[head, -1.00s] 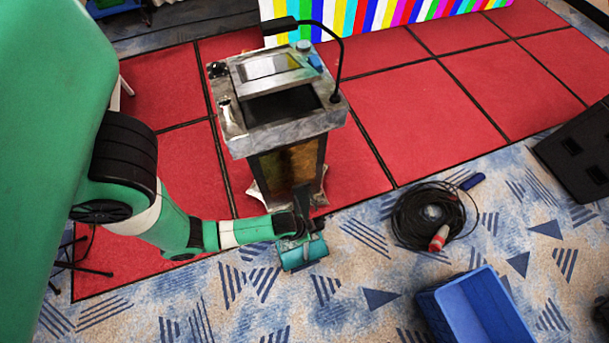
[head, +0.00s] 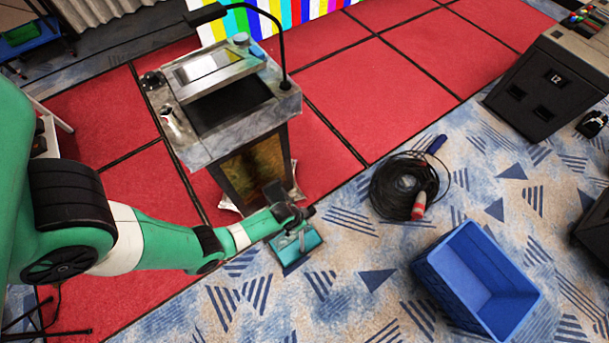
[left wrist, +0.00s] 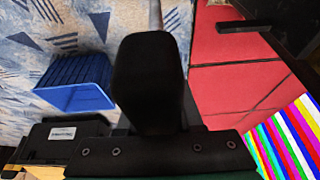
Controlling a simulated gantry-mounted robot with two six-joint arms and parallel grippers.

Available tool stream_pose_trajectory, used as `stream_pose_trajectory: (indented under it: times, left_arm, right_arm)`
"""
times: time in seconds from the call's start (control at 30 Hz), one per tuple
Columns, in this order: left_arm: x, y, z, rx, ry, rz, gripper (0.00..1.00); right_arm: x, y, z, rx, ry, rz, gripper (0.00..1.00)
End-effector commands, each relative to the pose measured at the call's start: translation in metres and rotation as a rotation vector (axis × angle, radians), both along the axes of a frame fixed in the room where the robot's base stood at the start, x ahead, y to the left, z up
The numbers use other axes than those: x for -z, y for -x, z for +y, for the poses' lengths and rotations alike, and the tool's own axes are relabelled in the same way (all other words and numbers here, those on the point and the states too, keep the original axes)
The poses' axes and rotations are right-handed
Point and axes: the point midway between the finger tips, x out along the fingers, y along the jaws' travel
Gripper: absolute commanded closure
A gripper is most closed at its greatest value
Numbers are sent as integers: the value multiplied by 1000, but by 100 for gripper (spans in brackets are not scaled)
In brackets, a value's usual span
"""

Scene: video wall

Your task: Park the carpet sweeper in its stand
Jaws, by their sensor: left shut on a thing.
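A teal sweeper head (head: 297,248) is on the patterned carpet just in front of the lectern in the head view. My left gripper (head: 290,214) is shut at its upper end, on what looks like the carpet sweeper's handle; the grip itself is small and partly hidden. In the left wrist view a black finger (left wrist: 150,85) fills the middle, and the held part is not clear there. I cannot make out a stand for the sweeper in these frames. My right gripper is not in view.
The lectern (head: 210,138) stands on red carpet (head: 375,92) behind the gripper. A coiled black cable (head: 385,187) lies to its right. A blue crate (head: 440,277) sits at lower right. Patterned carpet between sweeper and crate is clear.

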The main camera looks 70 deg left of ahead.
Motion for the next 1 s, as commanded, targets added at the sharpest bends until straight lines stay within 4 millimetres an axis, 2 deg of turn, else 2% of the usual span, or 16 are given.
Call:
stream_pose_trajectory:
  times: [0.37, 0.4, 0.53, 0.83, 1.0]
  left_arm:
    - [3, -2, 1, 2, -3, -3, 100]
    - [3, 0, 0, 0, 1, 2, 60]
    - [3, 1, 0, 0, 1, 2, 36]
    - [2, 1, 0, 0, 1, 2, 35]
    - [-19, 7, -2, 0, 1, 2, 35]
  right_arm:
    - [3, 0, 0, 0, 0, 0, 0]
    - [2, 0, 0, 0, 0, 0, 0]
    - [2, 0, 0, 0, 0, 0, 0]
    - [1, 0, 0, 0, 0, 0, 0]
    - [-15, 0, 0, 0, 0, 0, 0]
